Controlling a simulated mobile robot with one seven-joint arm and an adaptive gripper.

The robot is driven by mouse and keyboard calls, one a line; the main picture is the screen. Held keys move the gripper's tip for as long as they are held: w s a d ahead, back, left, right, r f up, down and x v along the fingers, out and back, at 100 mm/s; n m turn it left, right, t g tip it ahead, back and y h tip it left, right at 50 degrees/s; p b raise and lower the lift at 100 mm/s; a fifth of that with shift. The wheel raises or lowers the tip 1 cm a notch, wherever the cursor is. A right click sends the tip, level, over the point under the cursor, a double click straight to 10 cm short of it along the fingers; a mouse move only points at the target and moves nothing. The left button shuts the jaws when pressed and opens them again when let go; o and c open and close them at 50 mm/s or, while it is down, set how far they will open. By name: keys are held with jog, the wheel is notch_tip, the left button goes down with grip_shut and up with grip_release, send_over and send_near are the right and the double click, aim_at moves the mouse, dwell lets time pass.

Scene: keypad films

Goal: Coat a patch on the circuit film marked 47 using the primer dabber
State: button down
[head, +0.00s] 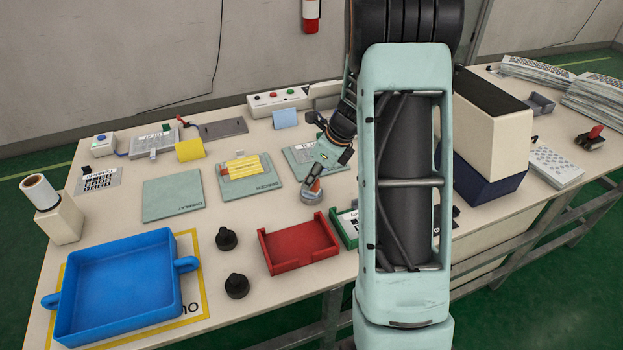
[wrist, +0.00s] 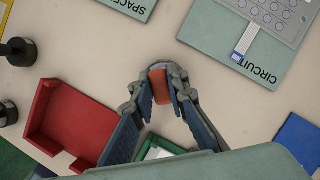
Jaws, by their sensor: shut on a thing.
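My gripper (head: 315,180) is low over the table, in front of the circuit mat. In the wrist view my gripper (wrist: 162,88) is shut on an orange-topped piece, which I take for the primer dabber (wrist: 160,85). In the head view a grey round piece (head: 312,196) shows right under the fingers; I cannot tell whether it is part of the dabber or a pot under it. A grey film with round keys (wrist: 272,12) lies on the mat marked CIRCUIT (wrist: 205,38), its tail ending in a blue tip. No 47 is readable on it.
A red tray (head: 275,250) and green tray (head: 337,232) stand in front of my gripper. Two black knobs (head: 227,239) are left of the red tray. A spacer mat (head: 235,190) holds a yellow-striped film. A large blue tray (head: 120,325) fills the front left.

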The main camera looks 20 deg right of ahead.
notch_tip(320, 180, up, 7)
jog(key=p, duration=0.6)
jog(key=shift+p, duration=0.3)
dwell(0.6)
